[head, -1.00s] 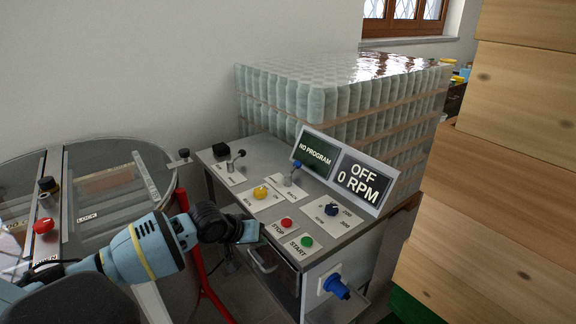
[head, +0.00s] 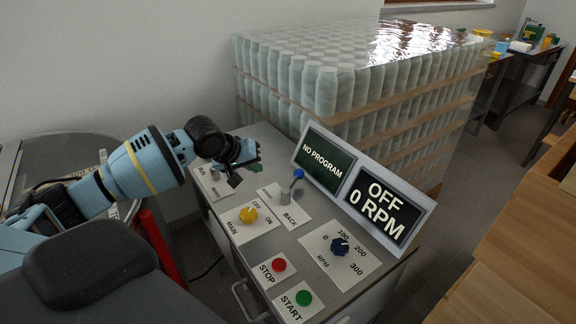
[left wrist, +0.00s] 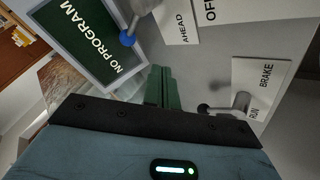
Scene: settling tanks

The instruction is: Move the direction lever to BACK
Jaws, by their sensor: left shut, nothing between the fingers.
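The direction lever (head: 298,174) has a blue ball knob on a grey stem. It stands on a white plate (head: 293,217) with the word BACK at its near end. In the left wrist view the blue knob (left wrist: 127,39) is at the upper left, and the word AHEAD (left wrist: 181,28) shows beside the lever. My left gripper (head: 250,156) is shut and empty above the panel, to the left of the lever and apart from it. Its green fingers (left wrist: 163,88) are together in the wrist view. My right gripper is not in view.
A brake lever with a black knob (left wrist: 203,109) stands close to my left gripper. Displays (head: 382,200) reading OFF, 0 RPM stand to the right. Wrapped jars (head: 320,92) stand behind.

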